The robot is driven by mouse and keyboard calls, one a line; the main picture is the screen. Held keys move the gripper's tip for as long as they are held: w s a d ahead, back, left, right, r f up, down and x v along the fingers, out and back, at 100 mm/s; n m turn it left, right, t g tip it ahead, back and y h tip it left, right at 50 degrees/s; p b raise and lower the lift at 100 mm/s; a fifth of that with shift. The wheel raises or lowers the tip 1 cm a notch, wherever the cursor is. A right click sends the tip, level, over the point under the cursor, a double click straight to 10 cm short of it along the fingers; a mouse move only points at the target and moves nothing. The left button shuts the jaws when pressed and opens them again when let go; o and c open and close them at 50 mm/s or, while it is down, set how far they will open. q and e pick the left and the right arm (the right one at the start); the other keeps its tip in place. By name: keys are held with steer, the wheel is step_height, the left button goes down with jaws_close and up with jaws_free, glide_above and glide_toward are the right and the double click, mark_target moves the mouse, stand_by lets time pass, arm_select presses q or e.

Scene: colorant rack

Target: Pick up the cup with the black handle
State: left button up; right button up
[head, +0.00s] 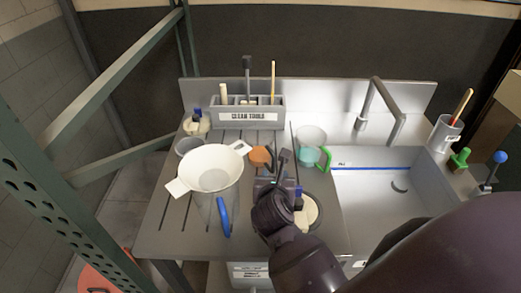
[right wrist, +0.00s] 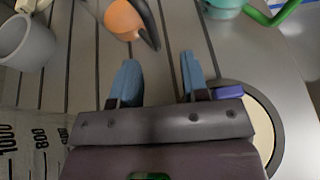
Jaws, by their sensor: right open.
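The orange cup (head: 259,155) with the black handle stands on the grooved drainboard, just beyond my right gripper. In the right wrist view the orange cup (right wrist: 124,18) is at the top, its black handle (right wrist: 149,22) curving down its right side. My right gripper (right wrist: 160,80) is open, with blue fingertips apart and only bare drainboard visible between them. The cup lies ahead of the fingertips, not between them. In the head view my right gripper (head: 274,184) partly hides the area around the handle. My left gripper is not in view.
A wide white funnel-like bowl (head: 211,168) and a blue handle (head: 223,217) are left of my gripper. A clear-and-teal cup with a green handle (head: 325,160) is right. A grey tool caddy (head: 210,112) stands behind. The sink (head: 375,190) is at right.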

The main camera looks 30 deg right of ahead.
mark_target(273, 168)
steer(key=shift+x, duration=2.75)
steer(key=shift+w+a+r, duration=0.15)
steer(key=shift+w+r, duration=0.05)
steer(key=shift+c, duration=0.4)
jaws_close()
